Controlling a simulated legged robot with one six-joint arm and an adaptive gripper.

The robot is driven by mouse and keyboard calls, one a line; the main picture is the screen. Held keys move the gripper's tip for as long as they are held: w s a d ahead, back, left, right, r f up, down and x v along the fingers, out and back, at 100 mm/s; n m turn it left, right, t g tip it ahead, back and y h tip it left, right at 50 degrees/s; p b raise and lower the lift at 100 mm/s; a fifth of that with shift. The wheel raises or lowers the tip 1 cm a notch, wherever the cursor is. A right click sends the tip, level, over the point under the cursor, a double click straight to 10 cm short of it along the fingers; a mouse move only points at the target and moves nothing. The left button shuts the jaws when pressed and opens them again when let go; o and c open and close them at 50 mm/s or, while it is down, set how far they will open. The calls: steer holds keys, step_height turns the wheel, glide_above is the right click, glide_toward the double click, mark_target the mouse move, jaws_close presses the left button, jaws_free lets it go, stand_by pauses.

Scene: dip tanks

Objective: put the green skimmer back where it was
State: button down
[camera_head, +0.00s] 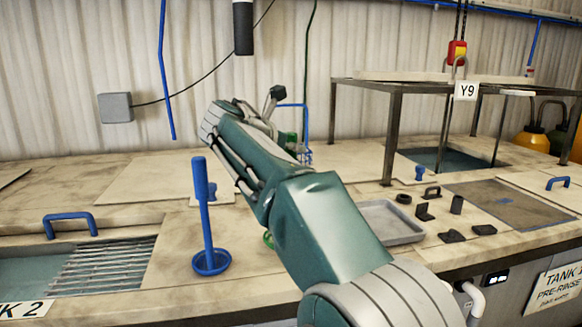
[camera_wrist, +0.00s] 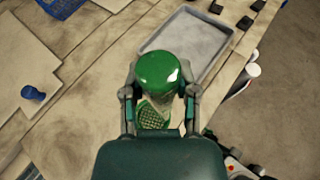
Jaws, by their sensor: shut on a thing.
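The green skimmer shows in the wrist view with its round handle top (camera_wrist: 157,68) toward the camera and its perforated disc (camera_wrist: 151,116) below. My gripper (camera_wrist: 161,90) is shut on its handle, one finger on each side. In the head view my arm hides most of the skimmer. A green piece of it (camera_head: 291,139) shows beside the wrist, and a green edge (camera_head: 268,239) shows low, near the bench top. I cannot tell whether the disc touches the bench. A blue skimmer (camera_head: 207,215) stands upright, disc down, left of my arm.
A grey tray (camera_head: 388,222) lies right of my arm, with several small dark parts (camera_head: 452,236) beyond it. An open tank with a rack (camera_head: 100,268) is at left. A metal frame marked Y9 (camera_head: 395,140) stands at back right. A blue-knobbed lid (camera_head: 212,190) lies behind the blue skimmer.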

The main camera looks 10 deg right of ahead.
steer(key=shift+f, duration=1.85)
steer(key=shift+c, duration=1.9)
jaws_free()
steer(key=shift+f, duration=0.1)
